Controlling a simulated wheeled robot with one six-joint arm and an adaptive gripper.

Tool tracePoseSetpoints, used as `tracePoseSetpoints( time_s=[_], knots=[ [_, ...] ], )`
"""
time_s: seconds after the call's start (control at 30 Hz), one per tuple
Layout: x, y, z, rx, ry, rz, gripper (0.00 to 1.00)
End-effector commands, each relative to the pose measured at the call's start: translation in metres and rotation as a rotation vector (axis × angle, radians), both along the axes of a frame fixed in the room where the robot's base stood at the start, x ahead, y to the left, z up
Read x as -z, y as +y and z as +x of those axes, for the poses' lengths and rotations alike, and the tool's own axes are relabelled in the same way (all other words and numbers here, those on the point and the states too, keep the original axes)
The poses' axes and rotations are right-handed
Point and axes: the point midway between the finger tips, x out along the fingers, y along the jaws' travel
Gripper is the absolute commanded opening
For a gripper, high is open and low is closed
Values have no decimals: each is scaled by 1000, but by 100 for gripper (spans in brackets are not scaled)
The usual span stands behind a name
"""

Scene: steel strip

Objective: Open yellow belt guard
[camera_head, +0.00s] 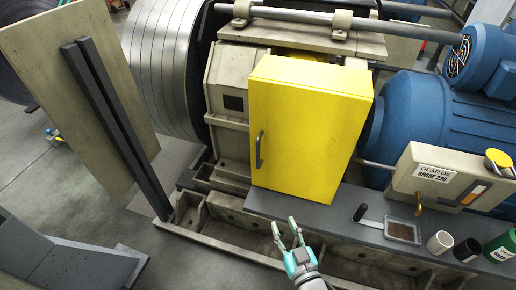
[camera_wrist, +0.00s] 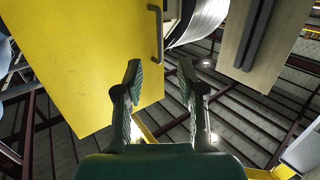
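The yellow belt guard (camera_head: 308,128) is a box-shaped cover on the machine's front, and it looks closed. Its dark bar handle (camera_head: 259,149) stands upright near the left edge of its front face. In the wrist view the yellow guard (camera_wrist: 75,60) fills the upper left, with the handle (camera_wrist: 157,35) at its edge near the top. My gripper (camera_head: 287,232) is open and empty, in front of and below the guard. In the wrist view its two fingers (camera_wrist: 160,75) are spread apart, short of the handle, and touch nothing that I can make out.
A steel coil (camera_head: 165,60) and a tan panel with dark bars (camera_head: 85,85) stand left of the guard. A blue motor (camera_head: 435,120) is at the right. A grey ledge (camera_head: 330,221) holds a scraper-like tool (camera_head: 372,221), a tray (camera_head: 403,231) and several cups and cans (camera_head: 440,243).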

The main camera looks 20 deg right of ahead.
Motion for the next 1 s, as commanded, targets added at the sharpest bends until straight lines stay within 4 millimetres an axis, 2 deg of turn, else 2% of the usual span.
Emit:
tracePoseSetpoints(
  time_s=[0.03,0.1,0.3,0.4,0.5,0.77,1.0],
  knots=[
    [-9,0,23,3,-20,-1,39],
    [-19,1,50,9,-34,0,39],
    [-48,1,110,24,-69,4,39],
    [-59,1,128,29,-79,6,39],
    [-65,1,138,33,-84,7,39],
    [-67,0,159,35,-86,8,39],
    [-68,-2,199,36,-87,8,39]
  ],
)
